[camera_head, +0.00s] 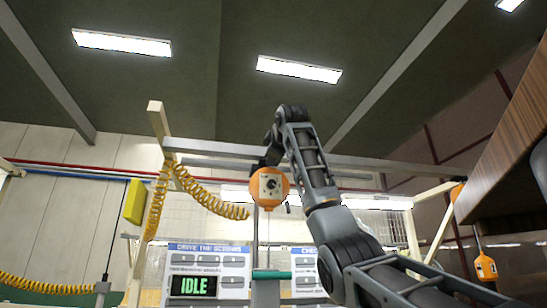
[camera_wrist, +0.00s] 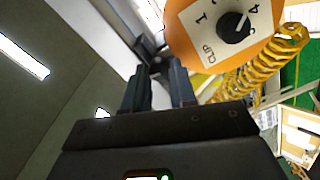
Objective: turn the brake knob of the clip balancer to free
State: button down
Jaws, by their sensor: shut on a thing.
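The clip balancer (camera_head: 270,203) is a round orange housing hanging under a beam. Its pale face plate carries a black dial, and the plate also shows in the wrist view (camera_wrist: 206,50) with "CLIP" and numbers around the dial (camera_wrist: 233,27). My gripper (camera_head: 269,153) is at the top of the balancer, beside the housing. In the wrist view my two fingers (camera_wrist: 158,68) are close together on a small dark piece (camera_wrist: 156,62), which appears to be the brake knob. The fingers hide much of it, and its setting cannot be read.
A coiled yellow hose (camera_head: 205,197) hangs left of the balancer, near a yellow block (camera_head: 136,201). A pale beam (camera_head: 240,150) runs above. Below are panels, one with a screen reading "IDLE" (camera_head: 193,286). A wooden cabinet (camera_head: 510,150) juts in at right.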

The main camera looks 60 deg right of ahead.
jog(key=shift+n, duration=1.2)
jog(key=c, duration=0.9)
grip_release()
jog(key=shift+a, duration=0.15)
jog(key=b+v, duration=0.3)
jog(key=v, duration=0.4)
jog(key=shift+s+a, duration=0.2)
